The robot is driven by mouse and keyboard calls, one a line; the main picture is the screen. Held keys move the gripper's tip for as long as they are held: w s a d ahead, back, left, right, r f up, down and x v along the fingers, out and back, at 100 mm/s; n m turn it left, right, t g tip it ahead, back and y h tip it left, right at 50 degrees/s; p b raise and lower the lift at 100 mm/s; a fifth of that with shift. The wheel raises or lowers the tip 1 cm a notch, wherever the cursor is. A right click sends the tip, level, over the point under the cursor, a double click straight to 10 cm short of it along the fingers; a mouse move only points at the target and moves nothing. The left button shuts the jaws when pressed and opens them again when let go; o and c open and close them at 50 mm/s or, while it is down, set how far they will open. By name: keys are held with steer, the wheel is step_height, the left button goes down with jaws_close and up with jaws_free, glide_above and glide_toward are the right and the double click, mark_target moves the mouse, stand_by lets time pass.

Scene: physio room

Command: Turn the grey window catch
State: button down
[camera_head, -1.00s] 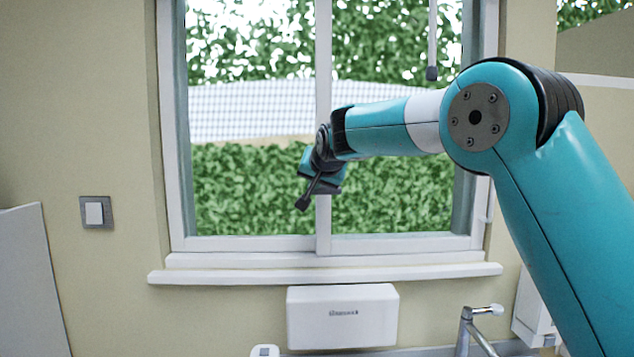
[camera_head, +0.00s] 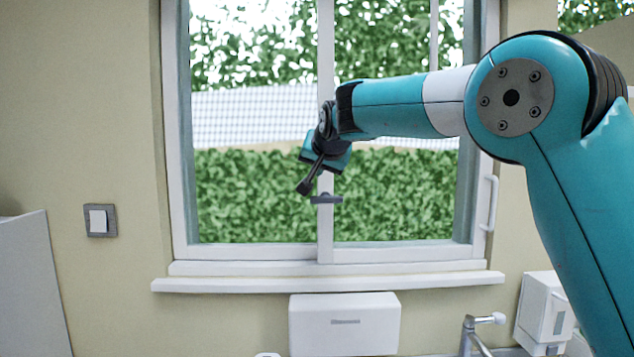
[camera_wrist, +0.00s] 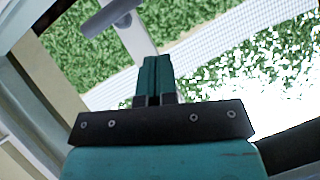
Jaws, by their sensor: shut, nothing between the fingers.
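The grey window catch (camera_head: 326,199) sits on the white upright in the middle of the window. In the head view it lies flat, roughly sideways, just below my gripper (camera_head: 326,156). In the wrist view the catch (camera_wrist: 110,17) shows at the top, left of and beyond the fingertips. My gripper (camera_wrist: 157,62) has its two teal fingers shut together with nothing between them. The fingers appear apart from the catch. How far they are from the window is hard to tell.
A white sill (camera_head: 330,284) runs below the window, with a white dispenser box (camera_head: 344,324) under it. A white handle (camera_head: 492,203) is on the window's right side. A switch (camera_head: 99,220) is on the left wall.

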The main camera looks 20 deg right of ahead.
steer(key=a+b+v, duration=0.1)
steer(key=b+v, duration=0.1)
steer(key=v, duration=0.5)
steer(key=shift+w+a, duration=0.1)
steer(key=shift+a, duration=0.1)
steer(key=s+a+f+n+g+y+b, duration=0.2)
steer(key=s+a+f+n+g, duration=0.15)
steer(key=s+f, duration=0.6)
steer(key=s+a+f+n+g+y+b, duration=0.1)
steer(key=s+a+f+n+g+b, duration=0.2)
steer(key=s+f, duration=0.65)
steer(key=s+f+n+g+y, duration=0.1)
steer(key=s+f+n+g, duration=0.1)
steer(key=s+f, duration=0.4)
steer(key=s+f+n+g+b, duration=0.1)
steer(key=s+f+n+g, duration=0.2)
steer(key=s+f, duration=0.4)
steer(key=s+n, duration=0.1)
steer(key=s, duration=0.6)
steer(key=shift+s+f+y, duration=0.25)
steer(key=shift+f+y, duration=0.05)
steer(key=shift+y, duration=0.1)
